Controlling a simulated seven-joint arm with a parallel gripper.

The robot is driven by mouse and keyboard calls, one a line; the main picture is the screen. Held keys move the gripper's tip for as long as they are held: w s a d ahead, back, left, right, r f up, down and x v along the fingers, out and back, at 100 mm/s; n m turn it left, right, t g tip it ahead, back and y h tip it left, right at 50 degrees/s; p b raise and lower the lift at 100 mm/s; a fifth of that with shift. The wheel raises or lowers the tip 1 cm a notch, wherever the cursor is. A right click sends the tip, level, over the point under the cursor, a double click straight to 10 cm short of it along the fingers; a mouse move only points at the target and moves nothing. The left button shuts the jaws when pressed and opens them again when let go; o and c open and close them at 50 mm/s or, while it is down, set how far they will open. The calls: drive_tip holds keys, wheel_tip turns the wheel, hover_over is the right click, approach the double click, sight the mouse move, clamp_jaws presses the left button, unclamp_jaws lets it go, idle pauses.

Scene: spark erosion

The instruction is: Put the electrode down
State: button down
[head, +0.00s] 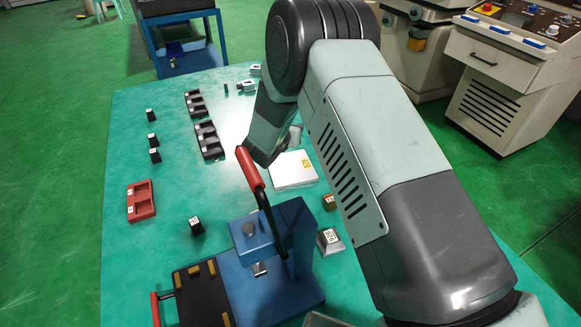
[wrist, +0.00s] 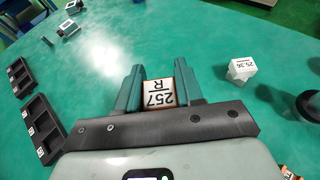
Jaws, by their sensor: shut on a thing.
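In the wrist view, my gripper (wrist: 160,90) is shut on an electrode (wrist: 159,93) with a white label reading "257 R" and orange-brown edges. The electrode sits between the two teal fingers, over the green table. I cannot tell whether its underside touches the table. In the head view, my arm hides the gripper's fingers and the held electrode. Several small black labelled blocks (head: 152,140) stand on the left part of the table.
Black compartment trays (head: 208,140) and a red tray (head: 141,213) lie on the table (head: 120,255). A blue fixture (head: 293,235) with a red-handled lever stands in front. A white labelled block (wrist: 242,70) is right of my gripper in the wrist view. Clear table lies ahead.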

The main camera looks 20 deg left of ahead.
sight(292, 164)
wheel_tip(292, 164, down, 11)
drive_tip(key=shift+f, duration=0.1)
idle(0.4)
drive_tip(key=c, duration=0.7)
unclamp_jaws()
drive_tip(key=shift+f, duration=0.15)
drive_tip(key=shift+s+r, duration=0.2)
drive_tip(key=shift+r, duration=0.1)
drive_tip(key=v, duration=0.7)
drive_tip(key=shift+d, duration=0.1)
